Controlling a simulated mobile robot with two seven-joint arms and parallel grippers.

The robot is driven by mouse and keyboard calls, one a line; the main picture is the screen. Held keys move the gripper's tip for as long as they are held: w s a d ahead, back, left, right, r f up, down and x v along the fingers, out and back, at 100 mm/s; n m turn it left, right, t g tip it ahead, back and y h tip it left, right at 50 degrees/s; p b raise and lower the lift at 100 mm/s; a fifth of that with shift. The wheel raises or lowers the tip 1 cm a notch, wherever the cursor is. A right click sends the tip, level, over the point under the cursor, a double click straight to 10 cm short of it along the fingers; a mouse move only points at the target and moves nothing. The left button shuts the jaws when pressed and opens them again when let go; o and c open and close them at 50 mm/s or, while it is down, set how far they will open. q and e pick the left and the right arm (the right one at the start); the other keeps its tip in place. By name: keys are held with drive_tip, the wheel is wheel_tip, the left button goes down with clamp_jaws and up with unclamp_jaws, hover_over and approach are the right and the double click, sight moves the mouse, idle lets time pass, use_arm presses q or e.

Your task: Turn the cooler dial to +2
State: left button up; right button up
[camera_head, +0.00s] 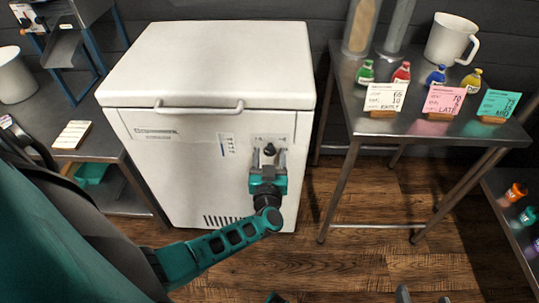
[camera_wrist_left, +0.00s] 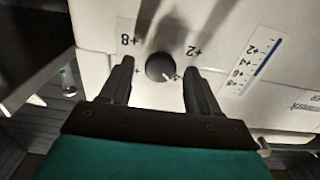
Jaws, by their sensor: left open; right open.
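The white chest cooler (camera_head: 215,60) stands in the middle of the head view, lid shut. Its round black dial (camera_wrist_left: 158,67) sits on the front panel, with +8 and +2 labels (camera_wrist_left: 193,50) around it. The dial's pale mark points toward a partly hidden label that looks like +4. My left gripper (camera_head: 269,152) is in front of the dial. In the wrist view its open fingers (camera_wrist_left: 157,80) stand on either side of the dial, with gaps between; contact does not show. My right gripper (camera_head: 424,297) is open and empty at the bottom edge, only its fingertips showing.
A steel table (camera_head: 430,128) with small bottles, cards and a white jug (camera_head: 451,40) stands to the right. A metal bench (camera_head: 85,145) is close on the left. A lower shelf with bottles is at the right edge. The wooden floor between is open.

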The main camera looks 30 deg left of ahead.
use_arm(q)
drive_tip(key=shift+c, duration=0.3)
drive_tip(key=c, duration=0.9)
drive_tip(key=shift+c, duration=0.3)
drive_tip(key=n, duration=0.6)
drive_tip(key=shift+a+n+b, duration=0.1)
drive_tip(key=shift+n+b, duration=0.2)
drive_tip(key=n+b, duration=0.1)
drive_tip(key=n, duration=0.3)
drive_tip(key=shift+s+f, duration=0.1)
drive_tip(key=shift+f, duration=0.05)
drive_tip(key=shift+n+b, duration=0.4)
drive_tip(key=shift+n, duration=1.2)
